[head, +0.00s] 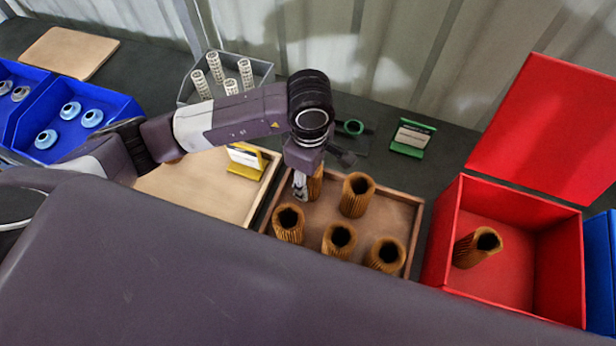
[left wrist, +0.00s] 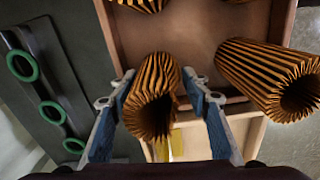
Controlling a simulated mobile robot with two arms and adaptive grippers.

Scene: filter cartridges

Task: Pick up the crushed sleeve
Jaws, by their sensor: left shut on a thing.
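Several brown pleated sleeves stand in a wooden tray (head: 400,204): a back one (head: 357,194), a left one (head: 289,223), a front middle one (head: 338,241) and a front right one (head: 386,254). My left gripper (head: 301,184) is down at the tray's back left corner, shut on another sleeve (head: 317,186), partly hidden behind it. In the left wrist view my left gripper (left wrist: 160,82) has a finger on each side of this sleeve (left wrist: 152,95), whose mouth looks narrowed and uneven. I cannot tell whether it is off the tray floor. My right gripper is not in view.
An open red box (head: 447,225) at the right holds one tilted sleeve (head: 477,247). A green-framed card (head: 412,138) and a yellow-framed card (head: 246,160) stand near the tray. A grey bin (head: 265,72) holds white cores. Blue bins (head: 120,105) stand at the left.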

